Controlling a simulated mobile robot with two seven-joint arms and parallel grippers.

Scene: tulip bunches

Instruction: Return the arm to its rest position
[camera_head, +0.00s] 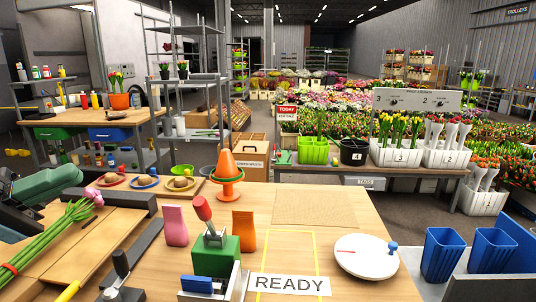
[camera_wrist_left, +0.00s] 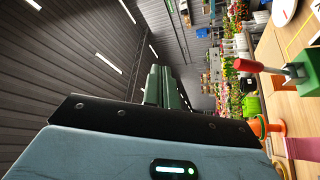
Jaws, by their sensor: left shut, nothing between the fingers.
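My left gripper (camera_head: 66,176) is at the left edge of the head view, raised beside the left part of the table. Its dark green fingers are shut and empty; they also show in the left wrist view (camera_wrist_left: 161,86), against the hall wall and ceiling. A bunch of pink tulips (camera_head: 55,238) with a red band lies on a wooden board below it, apart from the fingers. My right gripper is not in view.
The wooden table (camera_head: 365,212) bears an orange cone (camera_head: 226,166), a green block with a red-handled tool (camera_head: 208,236), a white round turntable (camera_head: 366,256) and a READY card (camera_head: 289,285). Blue bins (camera_head: 441,254) stand at right. The table's middle right is clear.

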